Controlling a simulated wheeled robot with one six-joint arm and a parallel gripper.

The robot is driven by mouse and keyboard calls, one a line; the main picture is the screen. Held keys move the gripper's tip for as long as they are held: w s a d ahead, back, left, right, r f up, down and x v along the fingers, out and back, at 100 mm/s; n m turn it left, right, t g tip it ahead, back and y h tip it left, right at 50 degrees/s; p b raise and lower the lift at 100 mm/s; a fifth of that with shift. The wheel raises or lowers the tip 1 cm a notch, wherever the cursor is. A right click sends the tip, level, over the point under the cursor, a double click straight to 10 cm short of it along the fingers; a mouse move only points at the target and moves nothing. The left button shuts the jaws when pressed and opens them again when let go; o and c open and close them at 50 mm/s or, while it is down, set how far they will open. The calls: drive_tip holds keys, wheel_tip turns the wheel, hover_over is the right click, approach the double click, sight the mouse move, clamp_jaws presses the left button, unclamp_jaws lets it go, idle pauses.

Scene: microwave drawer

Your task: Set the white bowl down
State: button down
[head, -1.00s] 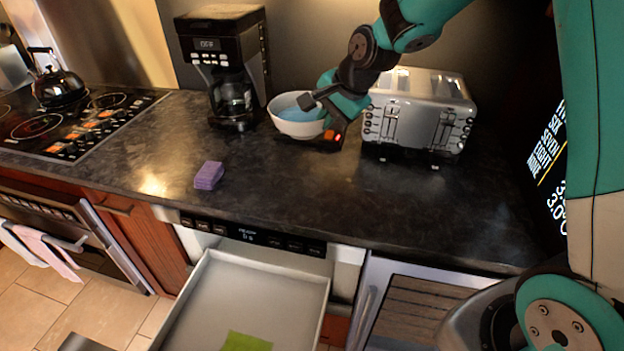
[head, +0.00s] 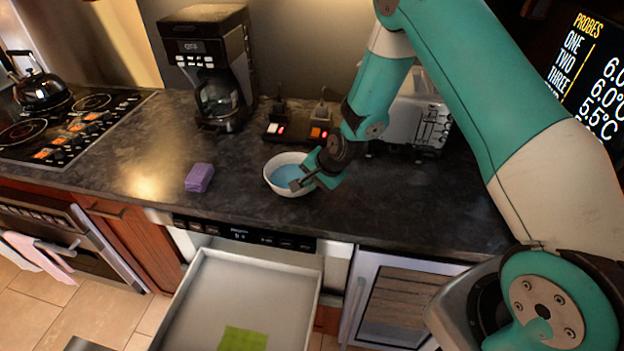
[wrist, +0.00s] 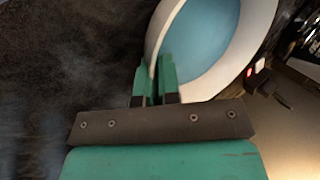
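The white bowl (head: 272,178) has a blue inside and is over the dark countertop, right of the purple sponge in the head view. My gripper (head: 299,184) is at the bowl's right side. In the wrist view the bowl (wrist: 232,75) fills the top middle, and my gripper's green fingers (wrist: 156,82) are close together with the bowl's rim between them. The bowl looks slightly tilted. I cannot tell whether its base touches the counter.
A purple sponge (head: 199,178) lies left of the bowl. A coffee maker (head: 215,70), a power strip (head: 297,132) and a toaster (head: 420,115) stand behind. Below the counter's front edge, a white drawer (head: 215,290) stands open with a green cloth (head: 243,339) inside.

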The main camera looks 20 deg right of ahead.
drive_tip(key=shift+f, duration=0.15)
drive_tip(key=c, duration=1.3)
unclamp_jaws()
drive_tip(key=shift+c, duration=0.2)
drive_tip(key=shift+r, duration=0.25)
drive_tip(key=b+v, duration=0.3)
drive_tip(key=v, duration=0.8)
drive_tip(key=s+a+r+n+g+y, duration=0.1)
drive_tip(key=s+a+r+n+g, duration=0.1)
drive_tip(key=s+a+r+n, duration=0.75)
drive_tip(key=s+r+n+g, duration=0.1)
drive_tip(key=s+r+n, duration=0.1)
drive_tip(key=s, duration=0.3)
drive_tip(key=s+a+r+n+g, duration=0.1)
drive_tip(key=s+r+n, duration=0.2)
drive_tip(key=s, duration=0.3)
drive_tip(key=s+r+n, duration=0.2)
drive_tip(key=s+n, duration=0.2)
drive_tip(key=s, duration=0.2)
drive_tip(key=shift+a+r+g, duration=0.2)
drive_tip(key=shift+r+g, duration=0.1)
drive_tip(key=shift+g, duration=0.1)
